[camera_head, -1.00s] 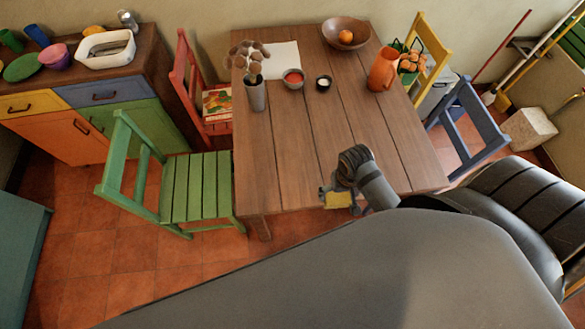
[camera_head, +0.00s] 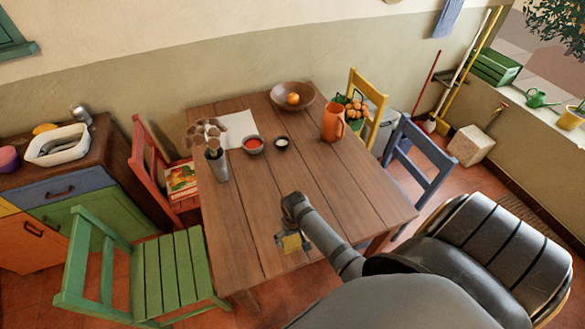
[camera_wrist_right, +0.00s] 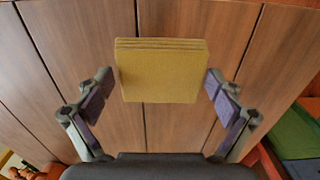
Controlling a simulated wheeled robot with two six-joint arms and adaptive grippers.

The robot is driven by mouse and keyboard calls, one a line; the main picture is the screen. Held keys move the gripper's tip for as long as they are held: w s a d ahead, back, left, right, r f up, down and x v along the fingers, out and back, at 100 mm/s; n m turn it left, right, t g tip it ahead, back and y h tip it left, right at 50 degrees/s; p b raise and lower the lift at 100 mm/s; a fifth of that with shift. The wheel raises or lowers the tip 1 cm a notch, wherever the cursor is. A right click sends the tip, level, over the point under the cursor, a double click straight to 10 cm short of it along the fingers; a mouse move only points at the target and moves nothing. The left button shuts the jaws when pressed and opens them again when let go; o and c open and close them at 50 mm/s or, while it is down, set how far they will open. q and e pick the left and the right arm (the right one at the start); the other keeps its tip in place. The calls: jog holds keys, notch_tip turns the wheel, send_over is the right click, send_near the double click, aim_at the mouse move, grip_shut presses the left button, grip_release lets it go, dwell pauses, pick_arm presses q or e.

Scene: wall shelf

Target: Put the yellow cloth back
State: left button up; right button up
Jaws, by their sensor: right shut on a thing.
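The yellow cloth (camera_head: 292,243) is a small, folded, flat square held by my right gripper (camera_head: 287,238). Brown table planks fill the background there. Whether the cloth touches the tabletop cannot be told. My left gripper is not in view.
On the table stand a grey vase (camera_head: 217,166), two small bowls, an orange jug (camera_head: 333,122) and a wooden bowl (camera_head: 293,96). Chairs surround the table, with a green one (camera_head: 170,270) at left. A blue cloth (camera_head: 447,18) hangs on the wall. The table's near middle is clear.

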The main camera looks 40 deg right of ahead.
aim_at(293, 240)
jog(key=shift+w+f, duration=0.4)
jog(key=shift+f, duration=0.1)
jog(key=f, duration=0.3)
jog(key=shift+w+f, duration=0.2)
jog(key=shift+f, duration=0.1)
jog(key=shift+f, duration=0.1)
jog(key=o, duration=0.9)
jog(key=shift+c, duration=0.2)
